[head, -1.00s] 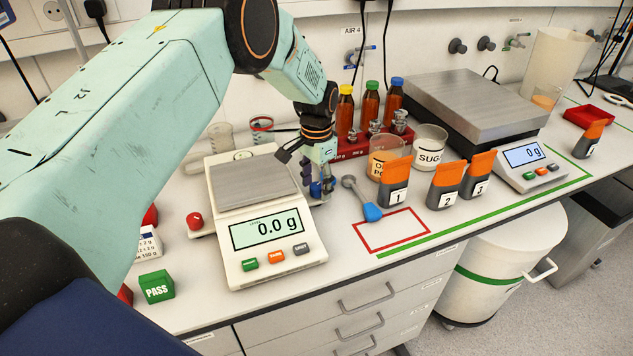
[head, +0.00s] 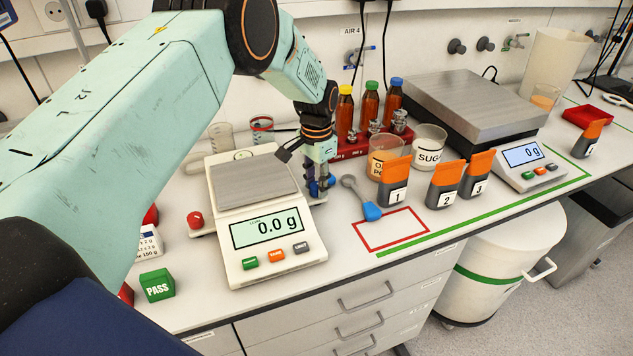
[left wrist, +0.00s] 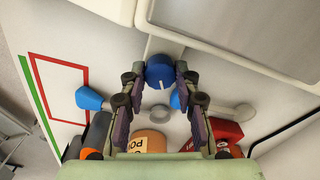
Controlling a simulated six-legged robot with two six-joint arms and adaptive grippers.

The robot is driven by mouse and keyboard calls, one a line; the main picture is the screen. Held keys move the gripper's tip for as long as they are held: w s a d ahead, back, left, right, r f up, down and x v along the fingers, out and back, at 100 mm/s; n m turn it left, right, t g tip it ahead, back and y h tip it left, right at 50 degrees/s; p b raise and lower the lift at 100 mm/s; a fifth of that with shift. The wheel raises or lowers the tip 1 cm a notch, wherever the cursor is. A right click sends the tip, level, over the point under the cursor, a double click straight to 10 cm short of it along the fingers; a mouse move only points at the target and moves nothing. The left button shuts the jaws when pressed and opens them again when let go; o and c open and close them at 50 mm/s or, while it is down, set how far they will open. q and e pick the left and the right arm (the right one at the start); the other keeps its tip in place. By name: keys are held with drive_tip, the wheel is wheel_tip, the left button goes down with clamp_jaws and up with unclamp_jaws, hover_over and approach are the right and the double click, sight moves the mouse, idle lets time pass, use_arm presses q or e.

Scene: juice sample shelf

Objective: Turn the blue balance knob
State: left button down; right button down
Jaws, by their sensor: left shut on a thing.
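The blue balance knob (left wrist: 160,70) is at the right side of the near white scale (head: 278,262), on a short arm beside its pan. It has a pale mark on its face in the left wrist view. My left gripper (left wrist: 160,74) points down at the knob, with its two fingers shut on either side of it. In the head view, my left gripper (head: 318,188) partly hides the knob. The scale display reads 0.0 g. My right gripper is in neither view.
A red knob (head: 195,220) is at the scale's left side. A blue scoop (head: 371,212) lies to the right, by a red-outlined rectangle. Pouches, a sugar cup (head: 429,147) and several bottles stand behind. A green PASS block (head: 157,286) is at the front left.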

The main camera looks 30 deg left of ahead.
use_arm(q)
drive_tip(key=shift+s+n, duration=0.1)
drive_tip(key=shift+n, duration=0.2)
drive_tip(key=n+p, duration=0.1)
drive_tip(key=n, duration=0.2)
drive_tip(key=shift+n, duration=0.3)
drive_tip(key=shift+f+n+p, duration=0.1)
drive_tip(key=shift+n+p, duration=0.25)
drive_tip(key=shift+n, duration=1.95)
drive_tip(key=c, duration=1.4)
unclamp_jaws()
drive_tip(key=shift+s, duration=0.1)
drive_tip(key=o, duration=0.4)
